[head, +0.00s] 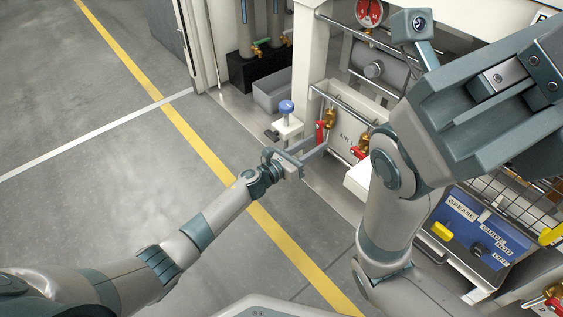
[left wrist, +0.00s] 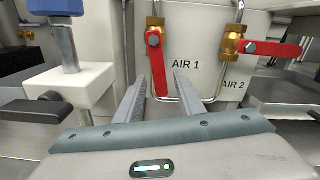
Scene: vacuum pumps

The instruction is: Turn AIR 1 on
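The AIR 1 valve has a red lever (left wrist: 157,68) hanging straight down from its brass body, beside the "AIR 1" label. It also shows in the head view (head: 320,133). The AIR 2 valve's red lever (left wrist: 276,49) lies level, pointing right. My left gripper (left wrist: 161,84) is open and empty, its two fingers pointing at the panel with the AIR 1 lever ahead between them. In the head view the left gripper (head: 314,146) is just in front of the panel. My right arm fills the right of the head view; its finger opening cannot be made out.
A blue-topped post on a white block (left wrist: 82,84) stands left of the left gripper, with a black knob (left wrist: 46,109). A metal rail (left wrist: 188,93) loops around the AIR 1 label. A blue grease panel (head: 478,240) is lower right. Open floor lies left.

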